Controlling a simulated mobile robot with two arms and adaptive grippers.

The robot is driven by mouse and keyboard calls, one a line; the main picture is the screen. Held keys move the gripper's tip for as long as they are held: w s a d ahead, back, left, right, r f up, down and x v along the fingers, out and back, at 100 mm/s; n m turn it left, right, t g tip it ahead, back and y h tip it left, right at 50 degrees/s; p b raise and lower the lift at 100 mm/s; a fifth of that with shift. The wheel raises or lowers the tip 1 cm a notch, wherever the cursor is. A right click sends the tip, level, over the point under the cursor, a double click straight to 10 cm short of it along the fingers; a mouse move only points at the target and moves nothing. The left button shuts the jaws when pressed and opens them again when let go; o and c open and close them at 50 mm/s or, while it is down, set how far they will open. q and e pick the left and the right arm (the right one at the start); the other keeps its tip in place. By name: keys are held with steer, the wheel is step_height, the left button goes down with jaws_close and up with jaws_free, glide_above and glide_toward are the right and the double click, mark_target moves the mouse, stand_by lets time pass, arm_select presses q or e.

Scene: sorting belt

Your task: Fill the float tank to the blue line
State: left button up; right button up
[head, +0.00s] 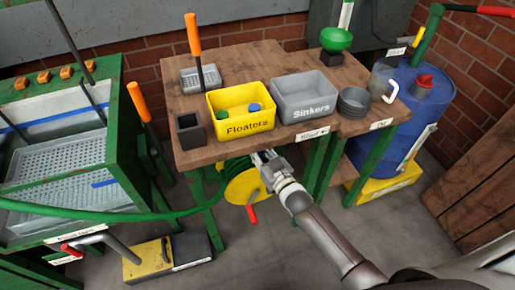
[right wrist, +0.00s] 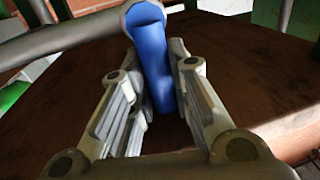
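The float tank (head: 120,140) is the green-framed tank at the left in the head view. A grey perforated tray (head: 60,165) lies inside it, and stretches of blue line (head: 104,184) show on its inner walls. I cannot make out a water level. My right gripper (head: 262,157) is at the bench's front edge, by a yellow reel (head: 243,186) with green hose (head: 130,215). In the right wrist view a blue handle-like part (right wrist: 156,60) on a grey pipe (right wrist: 75,35) stands between the fingers (right wrist: 155,65); whether they grip it is unclear. My left gripper is out of view.
A wooden bench (head: 350,70) carries a yellow Floaters bin (head: 240,125), a grey Sinkers bin (head: 305,110) and grey bowls (head: 354,101). A blue drum (head: 415,110) stands right.

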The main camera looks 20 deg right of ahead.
jaws_close()
steer(key=m, duration=0.1)
steer(key=d+m, duration=0.1)
steer(key=m, duration=0.1)
steer(key=shift+d+f+m+t+b, duration=0.15)
steer(key=shift+d+m+t+b, duration=0.15)
steer(key=shift+t+b, duration=0.1)
steer(key=o, duration=0.7)
jaws_free()
steer(key=shift+s, duration=0.1)
